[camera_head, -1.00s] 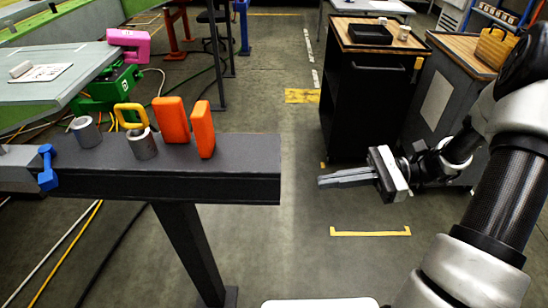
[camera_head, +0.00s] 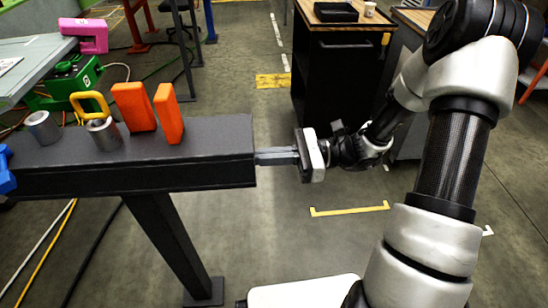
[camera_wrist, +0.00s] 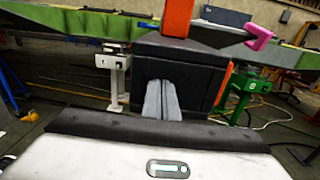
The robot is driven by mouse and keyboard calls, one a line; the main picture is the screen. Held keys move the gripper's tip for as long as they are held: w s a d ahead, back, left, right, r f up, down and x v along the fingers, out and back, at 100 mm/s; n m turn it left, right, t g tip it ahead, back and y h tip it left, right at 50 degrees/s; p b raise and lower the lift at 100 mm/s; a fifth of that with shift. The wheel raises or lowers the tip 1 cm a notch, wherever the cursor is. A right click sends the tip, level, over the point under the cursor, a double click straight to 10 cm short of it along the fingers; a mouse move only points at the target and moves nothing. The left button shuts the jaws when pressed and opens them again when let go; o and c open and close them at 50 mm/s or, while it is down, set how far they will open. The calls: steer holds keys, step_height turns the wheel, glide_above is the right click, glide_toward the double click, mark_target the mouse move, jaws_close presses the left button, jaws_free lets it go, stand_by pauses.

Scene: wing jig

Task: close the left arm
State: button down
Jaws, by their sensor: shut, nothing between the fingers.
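My gripper (camera_head: 258,156) is shut and empty. Its fingers lie level and point left at the end of the dark beam (camera_head: 205,170) in the head view; whether they touch it I cannot tell. In the wrist view the shut fingers (camera_wrist: 161,84) show in front of the beam's dark end face (camera_wrist: 200,78). Two orange upright blocks (camera_head: 135,107) (camera_head: 169,114) stand on the beam beside a yellow handle (camera_head: 89,103) and two grey cylinders (camera_head: 43,127) (camera_head: 104,134). A pink clamp-like part (camera_head: 84,35) sits above a green bracket (camera_head: 72,83). Which part is the left arm I cannot tell.
A blue part (camera_head: 5,170) is at the beam's left end. A grey-green panel (camera_head: 30,57) lies at the far left. A black cabinet (camera_head: 335,85) with a tray (camera_head: 336,12) stands behind my gripper.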

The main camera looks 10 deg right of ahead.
steer(key=shift+a, duration=0.4)
steer(key=a+p, duration=0.2)
steer(key=a, duration=0.4)
steer(key=shift+w+a+r, duration=0.1)
steer(key=shift+a, duration=0.4)
steer(key=shift+d, duration=0.15)
